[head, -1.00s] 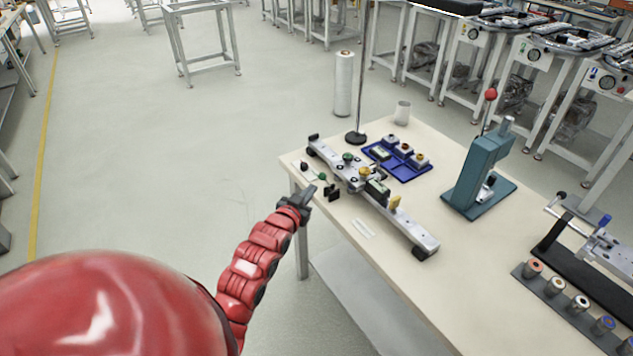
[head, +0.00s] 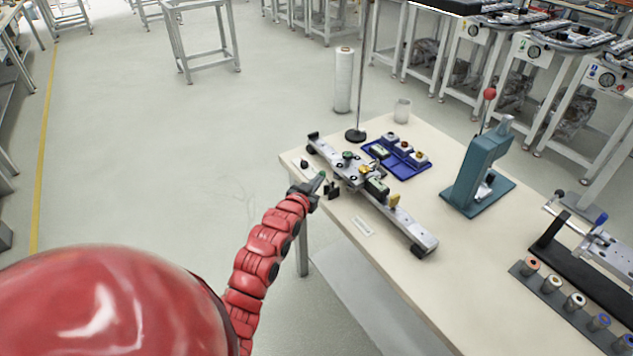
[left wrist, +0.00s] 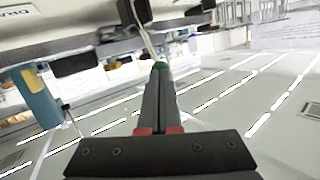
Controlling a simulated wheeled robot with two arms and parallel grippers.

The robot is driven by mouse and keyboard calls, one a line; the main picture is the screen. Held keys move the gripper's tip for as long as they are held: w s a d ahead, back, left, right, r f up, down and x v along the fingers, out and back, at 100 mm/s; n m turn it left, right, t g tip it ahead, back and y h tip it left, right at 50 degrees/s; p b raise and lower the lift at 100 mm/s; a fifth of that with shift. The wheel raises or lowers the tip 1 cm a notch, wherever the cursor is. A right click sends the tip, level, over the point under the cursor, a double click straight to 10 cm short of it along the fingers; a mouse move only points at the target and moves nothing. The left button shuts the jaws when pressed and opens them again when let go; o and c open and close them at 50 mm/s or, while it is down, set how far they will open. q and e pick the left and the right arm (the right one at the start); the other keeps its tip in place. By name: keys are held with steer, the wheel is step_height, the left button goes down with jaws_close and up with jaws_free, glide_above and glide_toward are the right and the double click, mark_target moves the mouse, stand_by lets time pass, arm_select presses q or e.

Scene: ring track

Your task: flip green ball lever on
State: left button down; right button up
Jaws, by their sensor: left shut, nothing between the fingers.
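The small green ball (head: 322,174) of the lever is at the near left edge of the table, beside the long grey rail fixture (head: 405,225). My left gripper (head: 318,181) is shut and empty, its fingertips right at the ball and partly covering the lever in the head view. In the left wrist view the green ball (left wrist: 159,65) shows just beyond the closed fingertips (left wrist: 160,76), with a thin metal rod (left wrist: 146,38) rising from it. I cannot tell whether the fingers touch the ball. My right gripper is not in view.
A dark ball (head: 304,163) stands left of the green one. A blue tray (head: 412,171) and a teal press (head: 470,178) stand farther back. The floor left of the table is free.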

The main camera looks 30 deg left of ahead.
arm_select(q)
steer(key=shift+w+d+r+g, duration=0.2)
steer(key=shift+w+r+g, duration=0.2)
steer(key=shift+r, duration=0.15)
steer(key=w+g, duration=0.1)
steer(key=w+d+r+m+g+b, duration=0.1)
steer(key=w+m+g, duration=0.1)
steer(key=g, duration=0.1)
steer(key=shift+w+d+r+y, duration=0.15)
steer(key=shift+w+d+y, duration=0.1)
steer(key=shift+w+y, duration=0.1)
steer(key=shift+r, duration=0.85)
steer(key=shift+d+r, duration=0.1)
